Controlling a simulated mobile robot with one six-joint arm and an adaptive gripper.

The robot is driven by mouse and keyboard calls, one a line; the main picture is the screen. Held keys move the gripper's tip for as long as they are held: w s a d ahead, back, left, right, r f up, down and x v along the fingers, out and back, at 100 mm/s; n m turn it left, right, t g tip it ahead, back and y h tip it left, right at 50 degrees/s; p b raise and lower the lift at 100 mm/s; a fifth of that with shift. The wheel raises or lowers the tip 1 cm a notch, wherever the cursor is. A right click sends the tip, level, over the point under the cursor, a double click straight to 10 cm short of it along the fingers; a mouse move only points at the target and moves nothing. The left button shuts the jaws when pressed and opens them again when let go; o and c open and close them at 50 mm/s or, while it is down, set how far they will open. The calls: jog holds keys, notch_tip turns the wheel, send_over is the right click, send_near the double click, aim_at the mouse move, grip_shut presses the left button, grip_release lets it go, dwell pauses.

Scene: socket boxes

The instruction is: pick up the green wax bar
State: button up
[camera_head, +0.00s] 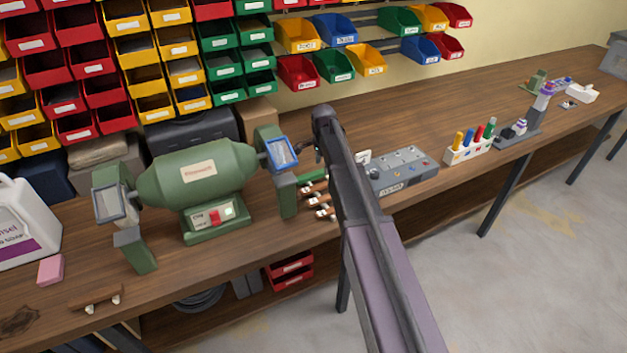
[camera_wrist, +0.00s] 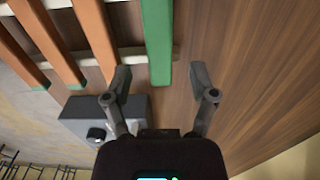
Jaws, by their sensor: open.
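The green wax bar (camera_wrist: 157,38) is a long, flat-sided bar in the wrist view. It lies across two pale rails (camera_wrist: 128,57) beside several orange-brown bars (camera_wrist: 95,30). My gripper (camera_wrist: 161,82) is open, with one finger on each side of the bar's near end in the picture. Neither finger visibly touches it; the left finger looks closer. In the head view, part of the green bar (camera_head: 312,177) shows just left of my arm, which hides the rest of it and most of the gripper.
A grey control box (camera_head: 402,170) stands right of the bars; it also shows in the wrist view (camera_wrist: 88,112). A green bench grinder (camera_head: 198,172) stands close on the left. Colored bins (camera_head: 335,65) hang behind. Bare wood (camera_wrist: 260,80) lies right of the green bar in the wrist view.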

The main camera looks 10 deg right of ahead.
jog(key=shift+f+b, duration=0.95)
jog(key=shift+f, duration=0.25)
jog(key=shift+c, duration=0.2)
grip_shut()
